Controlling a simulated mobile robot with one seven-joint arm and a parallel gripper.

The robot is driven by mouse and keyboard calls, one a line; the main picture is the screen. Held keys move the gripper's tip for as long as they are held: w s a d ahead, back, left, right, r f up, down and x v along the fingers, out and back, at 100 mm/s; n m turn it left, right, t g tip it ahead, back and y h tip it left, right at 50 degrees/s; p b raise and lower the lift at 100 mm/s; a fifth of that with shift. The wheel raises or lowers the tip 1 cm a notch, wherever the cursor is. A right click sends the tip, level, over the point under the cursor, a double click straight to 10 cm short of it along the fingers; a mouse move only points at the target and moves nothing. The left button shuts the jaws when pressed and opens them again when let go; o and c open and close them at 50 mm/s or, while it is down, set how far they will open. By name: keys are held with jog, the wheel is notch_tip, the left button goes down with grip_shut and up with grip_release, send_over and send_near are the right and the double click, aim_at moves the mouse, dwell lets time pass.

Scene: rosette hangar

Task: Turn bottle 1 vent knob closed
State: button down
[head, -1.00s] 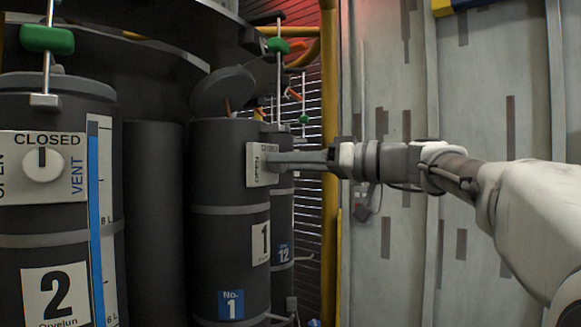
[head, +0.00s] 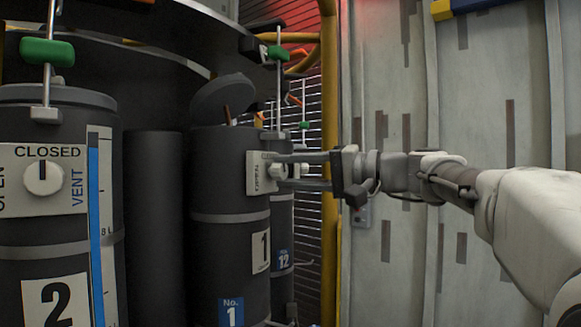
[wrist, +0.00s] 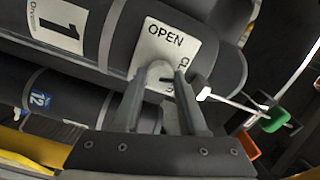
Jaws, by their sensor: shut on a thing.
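Bottle 1 (head: 231,180) is a dark grey cylinder in the middle of the head view, marked with a white "1" label and a blue "No. 1" plate. Its white vent panel (head: 253,178) faces right, towards my gripper (head: 281,171). The wrist view shows the panel (wrist: 182,35) with "OPEN" readable and "CLOSED" partly hidden by a finger. The pale round vent knob (wrist: 159,72) sits between my fingertips (wrist: 161,79), and they are shut on it. The fingers partly cover the knob, and I cannot tell where its mark points.
Bottle 2 (head: 40,245) stands at the left with its own vent knob (head: 43,177). Bottle 12 (head: 281,235) is just behind bottle 1. A yellow post (head: 329,110) rises close to my gripper. A green-handled rod (wrist: 274,119) is near the fingers.

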jog(key=shift+m+p, duration=0.6)
jog(key=shift+m, duration=1.1)
jog(key=shift+c, duration=2.2)
grip_release()
jog(key=b+v, duration=0.1)
jog(key=v, duration=1.6)
jog(key=shift+d+b, duration=0.2)
jog(key=shift+b, duration=0.15)
jog(key=shift+s, duration=0.1)
